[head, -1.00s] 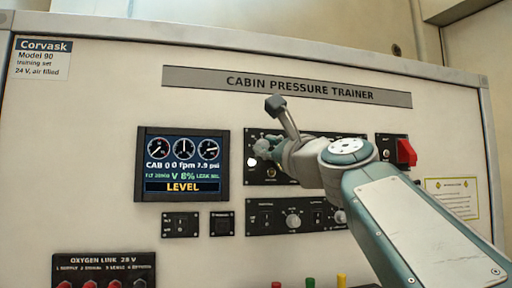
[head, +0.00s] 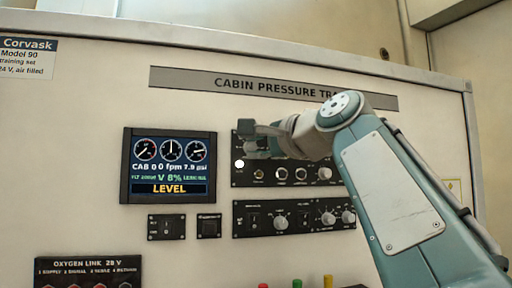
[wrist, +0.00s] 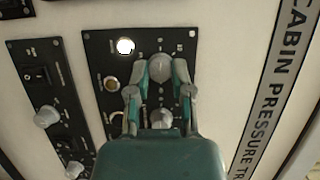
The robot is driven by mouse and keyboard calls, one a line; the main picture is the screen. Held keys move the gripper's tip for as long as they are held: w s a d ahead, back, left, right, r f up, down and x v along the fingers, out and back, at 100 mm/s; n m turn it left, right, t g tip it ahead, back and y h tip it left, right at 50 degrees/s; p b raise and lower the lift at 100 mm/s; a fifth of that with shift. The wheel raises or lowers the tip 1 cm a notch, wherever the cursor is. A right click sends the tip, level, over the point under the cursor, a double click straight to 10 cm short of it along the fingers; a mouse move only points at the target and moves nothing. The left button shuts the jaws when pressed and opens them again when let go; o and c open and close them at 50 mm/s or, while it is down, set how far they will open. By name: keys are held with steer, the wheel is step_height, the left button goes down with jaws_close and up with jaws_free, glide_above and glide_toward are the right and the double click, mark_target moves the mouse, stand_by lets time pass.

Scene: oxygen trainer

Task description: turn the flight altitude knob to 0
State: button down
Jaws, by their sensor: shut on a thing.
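My gripper (wrist: 160,72) is shut on a round grey knob (wrist: 160,66) at the upper left of the upper black panel (wrist: 98,60). One finger lies on each side of the knob in the wrist view. In the head view my gripper (head: 258,147) hides this knob. The labels around it are too small to read, so I cannot read its setting. A display (head: 168,166) to the left shows "LEVEL" in yellow, "CAB 0", "0 fpm" and "7.9 psi"; its FLT figure is blurred.
A lit white lamp (head: 239,163) sits just below the held knob. Another knob (wrist: 160,117) is close beside my fingers. A lower panel (head: 295,218) carries switches and several knobs. Small switch panels (head: 167,227) sit under the display. My arm covers the panel's right side.

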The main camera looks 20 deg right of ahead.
steer(key=shift+w+f+n+g+h, duration=0.15)
steer(key=shift+n+g+h, duration=0.15)
steer(key=shift+n, duration=0.4)
steer(key=c, duration=0.5)
jaws_free()
steer(key=shift+a, duration=0.1)
steer(key=v, duration=1.2)
